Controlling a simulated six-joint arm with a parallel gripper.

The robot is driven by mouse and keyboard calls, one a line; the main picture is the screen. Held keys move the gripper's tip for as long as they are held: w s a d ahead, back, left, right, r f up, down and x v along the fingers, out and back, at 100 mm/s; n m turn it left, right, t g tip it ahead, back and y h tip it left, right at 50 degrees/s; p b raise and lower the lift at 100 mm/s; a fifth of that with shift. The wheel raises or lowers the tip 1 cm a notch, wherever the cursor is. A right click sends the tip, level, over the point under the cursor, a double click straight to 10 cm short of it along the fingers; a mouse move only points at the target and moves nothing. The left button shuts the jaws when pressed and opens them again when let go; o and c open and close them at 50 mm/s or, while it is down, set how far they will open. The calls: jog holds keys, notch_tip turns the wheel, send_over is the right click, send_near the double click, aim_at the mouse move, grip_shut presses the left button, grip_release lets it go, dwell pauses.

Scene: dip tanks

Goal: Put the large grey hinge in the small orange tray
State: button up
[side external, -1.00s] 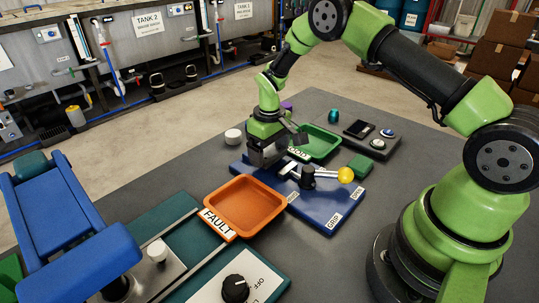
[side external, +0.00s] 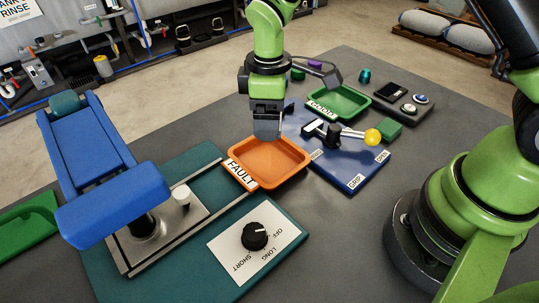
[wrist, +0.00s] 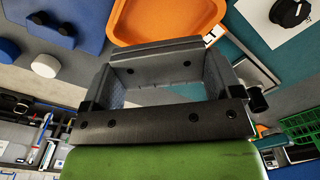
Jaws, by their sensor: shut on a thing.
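The small orange tray (side external: 290,152) with a FAULT label lies at the middle of the side external view. It also shows at the top of the wrist view (wrist: 150,30), and the part of it in sight is empty. My gripper (side external: 267,128) hangs at the tray's far edge, pointing down; the height above the rim is hard to judge. It is shut on a grey piece, which appears to be the large grey hinge (wrist: 155,74), with dark holes showing between the fingers in the wrist view. Its lower end is dark and hard to make out in the side external view.
A blue board (side external: 350,172) with a yellow-knobbed lever (side external: 372,137) stands right of the tray. A green tray (side external: 362,112) lies behind it. A blue clamp-like device (side external: 110,165) and a dial panel (side external: 256,240) are left and in front. Bare grey table lies at the lower right.

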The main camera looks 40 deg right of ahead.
aim_at(269, 161)
notch_tip(269, 161, down, 9)
jog(key=shift+a+f, duration=0.1)
jog(key=shift+f, duration=0.1)
dwell(0.3)
jog(key=o, duration=1)
jog(key=shift+s+f, duration=0.1)
